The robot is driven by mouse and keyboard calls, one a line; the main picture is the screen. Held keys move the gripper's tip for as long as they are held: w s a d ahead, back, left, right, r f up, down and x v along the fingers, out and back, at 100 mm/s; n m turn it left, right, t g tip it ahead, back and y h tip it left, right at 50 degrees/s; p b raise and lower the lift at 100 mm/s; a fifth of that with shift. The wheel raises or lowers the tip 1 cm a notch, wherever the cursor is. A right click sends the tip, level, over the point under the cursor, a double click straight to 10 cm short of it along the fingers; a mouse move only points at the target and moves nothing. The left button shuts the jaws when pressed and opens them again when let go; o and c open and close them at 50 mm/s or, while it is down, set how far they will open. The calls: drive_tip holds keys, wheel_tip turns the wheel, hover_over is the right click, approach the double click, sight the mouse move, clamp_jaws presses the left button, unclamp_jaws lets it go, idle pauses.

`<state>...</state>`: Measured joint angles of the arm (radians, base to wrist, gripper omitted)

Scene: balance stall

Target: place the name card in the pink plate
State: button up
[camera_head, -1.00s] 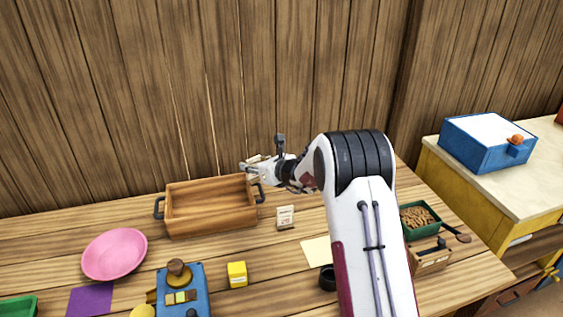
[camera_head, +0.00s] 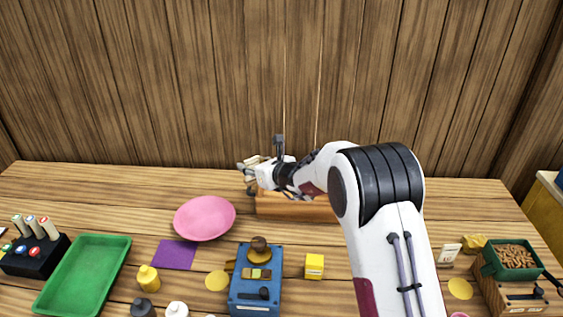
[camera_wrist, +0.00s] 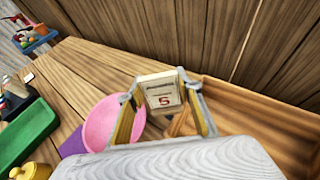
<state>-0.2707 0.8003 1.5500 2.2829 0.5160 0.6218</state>
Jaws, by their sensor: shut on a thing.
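My gripper (camera_head: 250,177) is in the air above the left end of the wooden tray, up and to the right of the pink plate. In the wrist view my gripper (camera_wrist: 160,92) is shut on the name card (camera_wrist: 160,86), a small cream card with a red mark like a 5, held between the two fingertips. The pink plate (camera_head: 205,218) lies on the table and looks empty in the head view. In the wrist view the plate (camera_wrist: 98,124) is left of the card, partly hidden by a finger.
The wooden tray (camera_head: 290,209) is partly hidden by my arm. A purple mat (camera_head: 174,255), green tray (camera_head: 85,275), blue device (camera_head: 256,283) and yellow cube (camera_head: 314,266) lie nearby. Another small card (camera_head: 448,254) stands at the right. The table behind the plate is clear.

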drive_tip(key=s+a, duration=0.3)
drive_tip(key=a, duration=0.4)
drive_tip(key=s+a+n+g+y, duration=0.1)
drive_tip(key=s+a, duration=0.3)
drive_tip(key=a, duration=0.4)
drive_tip(key=shift+s, duration=0.2)
drive_tip(key=shift+f, duration=0.15)
hover_over(206, 223)
drive_tip(key=shift+f, duration=5.25)
drive_tip(key=shift+f, duration=0.1)
drive_tip(key=o, duration=1.2)
